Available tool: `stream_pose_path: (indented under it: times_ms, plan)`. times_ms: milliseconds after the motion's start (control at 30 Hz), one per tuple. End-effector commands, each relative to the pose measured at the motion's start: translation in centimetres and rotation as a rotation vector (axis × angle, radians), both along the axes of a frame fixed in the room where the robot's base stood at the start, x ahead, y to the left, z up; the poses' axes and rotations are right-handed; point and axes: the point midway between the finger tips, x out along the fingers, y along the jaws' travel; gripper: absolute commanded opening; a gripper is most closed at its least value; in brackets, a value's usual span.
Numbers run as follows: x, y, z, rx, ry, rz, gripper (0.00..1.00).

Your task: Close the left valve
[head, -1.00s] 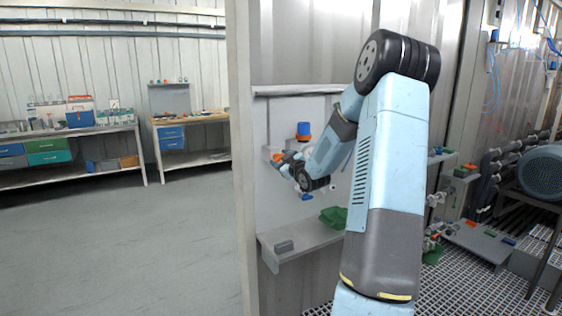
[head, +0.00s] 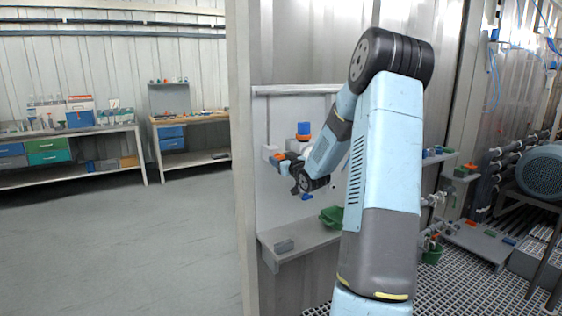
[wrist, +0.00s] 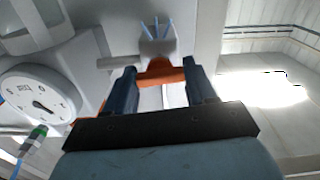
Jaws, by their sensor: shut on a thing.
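In the wrist view, an orange valve handle (wrist: 162,73) lies between the two dark fingers of my gripper (wrist: 163,85). The fingers are shut on it. A pale valve body (wrist: 158,45) with thin blue lines stands just beyond the handle. In the head view my gripper (head: 284,164) is at the white wall panel, left of my dark wrist. The handle there is small and partly hidden by my gripper, so its exact angle is hard to tell. A blue and orange fitting (head: 303,130) sits above it on the panel.
Open floor lies left of the partition.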

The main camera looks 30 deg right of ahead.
Motion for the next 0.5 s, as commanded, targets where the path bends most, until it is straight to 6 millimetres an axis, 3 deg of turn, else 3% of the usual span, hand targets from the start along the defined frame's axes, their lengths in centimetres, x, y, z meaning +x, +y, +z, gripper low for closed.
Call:
stream_pose_path:
  times_ms: [500]
  plan:
    - [-0.05, 0.08, -0.2, 0.117, 0.008, 0.001, 0.25]
